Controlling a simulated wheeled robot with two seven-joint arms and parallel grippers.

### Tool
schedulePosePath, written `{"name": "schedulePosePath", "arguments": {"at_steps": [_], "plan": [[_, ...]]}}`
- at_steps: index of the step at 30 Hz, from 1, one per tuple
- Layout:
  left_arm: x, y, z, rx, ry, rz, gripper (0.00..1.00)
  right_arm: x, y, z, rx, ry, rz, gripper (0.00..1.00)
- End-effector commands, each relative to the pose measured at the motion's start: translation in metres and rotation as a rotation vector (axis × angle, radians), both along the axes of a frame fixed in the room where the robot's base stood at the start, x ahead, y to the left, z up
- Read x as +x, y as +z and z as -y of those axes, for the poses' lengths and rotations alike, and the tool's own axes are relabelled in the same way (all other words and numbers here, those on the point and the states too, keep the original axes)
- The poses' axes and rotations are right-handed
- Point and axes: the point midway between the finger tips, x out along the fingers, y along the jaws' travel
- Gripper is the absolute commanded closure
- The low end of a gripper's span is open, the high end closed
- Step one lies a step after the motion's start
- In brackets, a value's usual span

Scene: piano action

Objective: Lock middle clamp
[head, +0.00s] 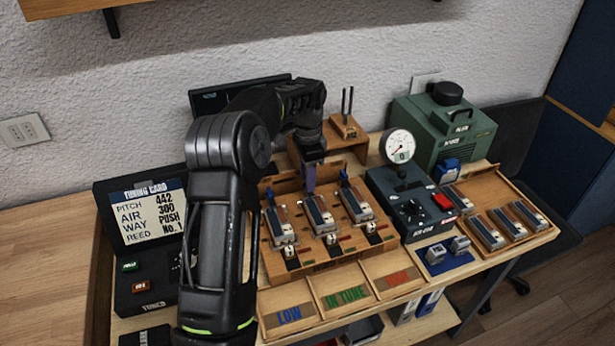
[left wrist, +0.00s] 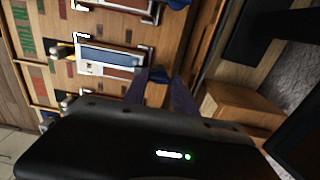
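The wooden jig (head: 330,262) holds three reed blocks in a row, each with a blue clamp behind it. The left clamp (head: 269,196) and right clamp (head: 344,178) show in the head view. The middle clamp is hidden there behind my left gripper (head: 309,180), which points down behind the middle reed block (head: 319,214). In the left wrist view, my left gripper (left wrist: 160,88) is open, its two purple fingers spread. The dark blue tip of the middle clamp (left wrist: 160,75) shows between them; contact cannot be told. My right gripper is not in view.
A tuning fork on a wooden stand (head: 345,125) is close behind the jig. A gauge box (head: 410,200) stands to the right, with a green machine (head: 445,130) behind it. A tuning card display (head: 148,215) is at left. Three labelled trays (head: 340,288) lie in front.

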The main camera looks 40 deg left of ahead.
Motion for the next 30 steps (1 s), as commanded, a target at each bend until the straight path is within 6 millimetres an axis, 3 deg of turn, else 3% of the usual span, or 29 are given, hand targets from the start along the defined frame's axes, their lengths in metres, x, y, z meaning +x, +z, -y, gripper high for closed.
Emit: {"name": "schedulePosePath", "arguments": {"at_steps": [7, 17, 30], "plan": [[0.000, 0.000, 0.000, 0.000, 0.001, -0.001, 0.47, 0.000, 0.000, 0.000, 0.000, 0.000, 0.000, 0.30], [0.000, 0.003, 0.000, 0.000, 0.002, -0.001, 0.47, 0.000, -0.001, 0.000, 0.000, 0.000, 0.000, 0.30], [0.000, 0.066, 0.001, 0.000, 0.000, 0.000, 0.47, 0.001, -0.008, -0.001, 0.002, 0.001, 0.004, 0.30]]}}
